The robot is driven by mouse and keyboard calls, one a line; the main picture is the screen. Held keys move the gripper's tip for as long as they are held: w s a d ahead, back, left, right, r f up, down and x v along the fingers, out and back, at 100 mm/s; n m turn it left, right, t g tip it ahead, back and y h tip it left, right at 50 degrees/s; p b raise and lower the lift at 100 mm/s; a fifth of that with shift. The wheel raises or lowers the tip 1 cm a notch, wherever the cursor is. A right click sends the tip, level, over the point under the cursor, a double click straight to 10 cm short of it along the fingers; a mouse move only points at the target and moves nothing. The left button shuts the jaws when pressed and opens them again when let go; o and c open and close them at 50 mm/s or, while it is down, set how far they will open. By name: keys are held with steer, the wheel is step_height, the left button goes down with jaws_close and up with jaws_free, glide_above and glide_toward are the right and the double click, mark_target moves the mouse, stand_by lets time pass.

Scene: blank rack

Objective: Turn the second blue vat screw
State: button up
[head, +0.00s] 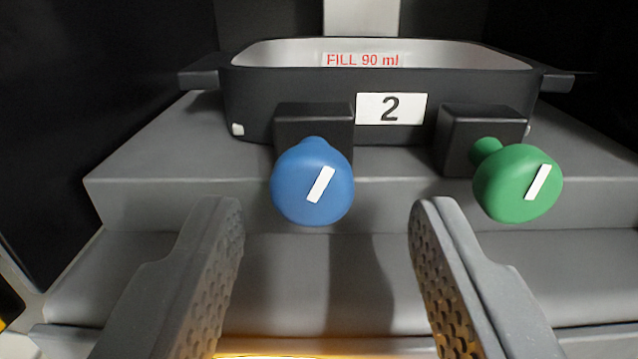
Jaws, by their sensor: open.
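The blue screw (296,190) is a round knob with a white slanted mark, on a black block (313,125) at the front of the vat. The mark leans to the right at its top. The vat (250,100) is a dark tray with a pale inside and a white label (391,108) reading "2". My gripper (328,215) is open and empty, its two fingers well apart. In the picture the blue knob appears between and a little above the fingertips, left of centre. No contact between finger and knob shows.
A green knob (512,188) with a white slanted mark sits to the right, above the right finger. A grey stepped base (140,165) carries the vat. A red "FILL 90 ml" label (362,60) is inside the vat. Dark surfaces stand at both sides.

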steer(key=shift+w+a+r, duration=0.1)
steer(key=shift+w+r, duration=0.1)
steer(key=shift+w, duration=0.2)
steer(key=shift+w+a+f, duration=0.15)
steer(key=shift+w, duration=0.15)
